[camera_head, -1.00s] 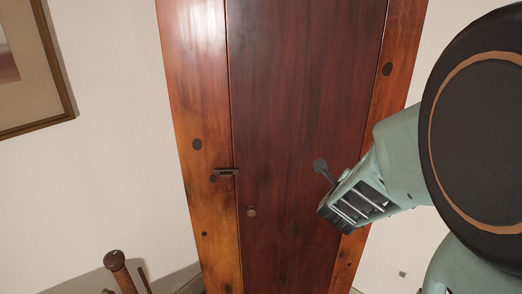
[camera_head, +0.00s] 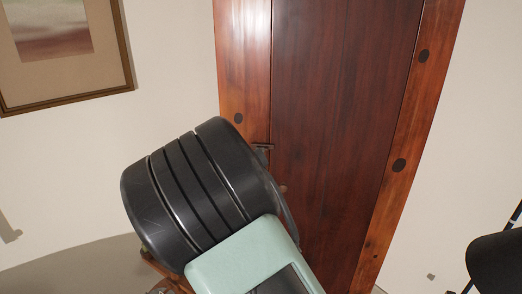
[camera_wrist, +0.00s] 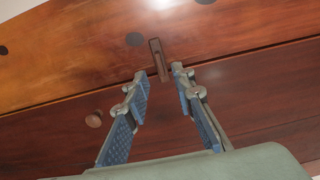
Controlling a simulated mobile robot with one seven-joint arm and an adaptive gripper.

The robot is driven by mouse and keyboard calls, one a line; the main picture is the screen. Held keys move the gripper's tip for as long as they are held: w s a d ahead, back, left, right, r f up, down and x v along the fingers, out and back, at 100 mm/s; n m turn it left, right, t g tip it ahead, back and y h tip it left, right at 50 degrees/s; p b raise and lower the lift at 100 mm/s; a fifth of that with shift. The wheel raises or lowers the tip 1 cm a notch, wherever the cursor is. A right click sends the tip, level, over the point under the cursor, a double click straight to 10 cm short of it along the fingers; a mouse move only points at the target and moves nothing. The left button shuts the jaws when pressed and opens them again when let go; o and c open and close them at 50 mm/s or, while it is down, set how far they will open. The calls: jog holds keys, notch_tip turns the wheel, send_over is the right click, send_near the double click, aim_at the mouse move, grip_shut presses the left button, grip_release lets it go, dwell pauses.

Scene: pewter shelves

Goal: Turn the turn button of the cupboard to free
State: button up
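The cupboard (camera_head: 340,120) is tall, dark red wood with lighter side strips. Its turn button (camera_wrist: 158,60) is a small dark bar lying across the seam between the orange frame strip and the dark door. In the head view the turn button (camera_head: 264,147) shows just past my arm's black joint. My gripper (camera_wrist: 159,74) is open and empty in the wrist view, its blue-padded fingers pointing at the button. The button's near end lies just beyond and between the fingertips; I cannot tell whether they touch it. In the head view my arm hides the gripper.
A round wooden knob (camera_wrist: 94,119) sits on the door below the button; it partly shows in the head view (camera_head: 284,188). A framed picture (camera_head: 125,50) hangs on the wall at left. A dark object (camera_head: 497,262) stands at the lower right.

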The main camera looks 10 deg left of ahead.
aim_at(263, 146)
jog(key=w, duration=0.6)
jog(key=shift+p, duration=0.45)
grip_shut()
